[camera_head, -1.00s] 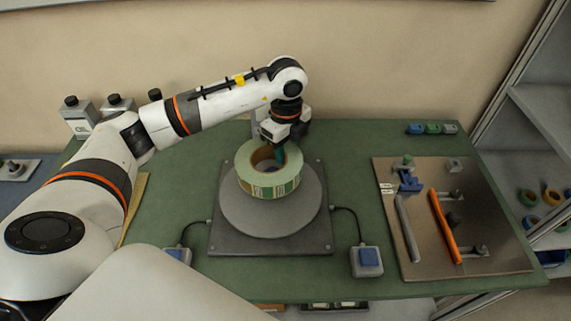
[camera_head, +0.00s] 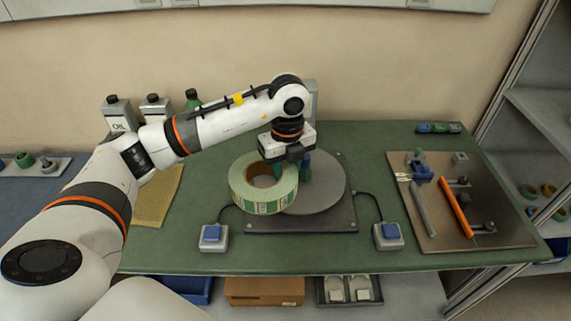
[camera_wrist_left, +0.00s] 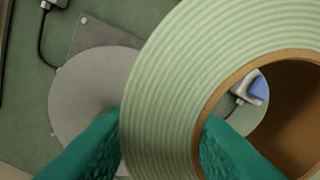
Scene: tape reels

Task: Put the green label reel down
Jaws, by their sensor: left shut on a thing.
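The green label reel (camera_head: 246,198) is a pale ring with green printed labels on its side and a brown core. My left gripper (camera_head: 291,168) is shut on the right wall of the reel, one teal finger inside the core and one outside. In the left wrist view the reel (camera_wrist_left: 165,95) fills much of the picture between the fingers (camera_wrist_left: 160,150). The reel overlaps the left part of a round grey disc (camera_head: 325,190) and sticks out past its left edge. A blue button shows through the core, so the reel appears held up. My right gripper is not in view.
The disc sits on a dark square plate (camera_head: 300,224), with blue-topped button boxes (camera_head: 214,238) and (camera_head: 388,236) in front. A metal tool board (camera_head: 440,225) lies at the right. Bottles (camera_head: 118,115) stand at the back left. Green table (camera_head: 340,258) is clear along the front.

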